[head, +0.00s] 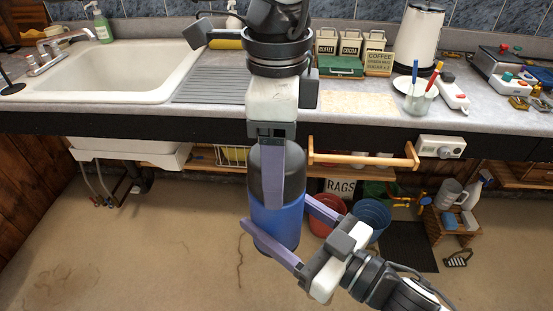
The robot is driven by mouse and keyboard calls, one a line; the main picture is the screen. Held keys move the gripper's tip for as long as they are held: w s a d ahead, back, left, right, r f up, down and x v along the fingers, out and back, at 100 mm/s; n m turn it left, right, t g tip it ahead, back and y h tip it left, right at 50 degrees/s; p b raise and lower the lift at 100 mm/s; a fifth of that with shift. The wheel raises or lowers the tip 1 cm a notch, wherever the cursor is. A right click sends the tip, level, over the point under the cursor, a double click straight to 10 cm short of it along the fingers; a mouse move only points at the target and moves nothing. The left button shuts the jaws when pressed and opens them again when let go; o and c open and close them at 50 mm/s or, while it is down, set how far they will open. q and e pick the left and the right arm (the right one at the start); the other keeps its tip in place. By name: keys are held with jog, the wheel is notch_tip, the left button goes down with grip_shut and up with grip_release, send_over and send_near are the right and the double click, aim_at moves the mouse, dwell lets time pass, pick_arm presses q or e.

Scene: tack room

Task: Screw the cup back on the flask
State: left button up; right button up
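A blue flask (276,226) is held upright or slightly tilted in mid-air in front of the counter. A dark grey cup (262,165) sits over its top end, in line with it; I cannot tell whether it is threaded on or only resting. My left gripper (270,192) comes down from above, shut on the cup, with one finger along its near side and the other hidden. The flask's neck is hidden.
Behind is a counter with a sink (120,72), a green box (340,66), canisters, a kettle (418,40) and a glass with brushes (417,98). A wooden rail (360,160) projects below the counter edge. Red (325,213) and blue buckets (373,214) stand on the floor.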

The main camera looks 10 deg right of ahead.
pick_arm(q)
jog(key=shift+c, duration=0.8)
jog(key=n, duration=0.8)
jog(key=shift+f+n, duration=0.15)
jog(key=shift+n, duration=0.25)
dwell(0.9)
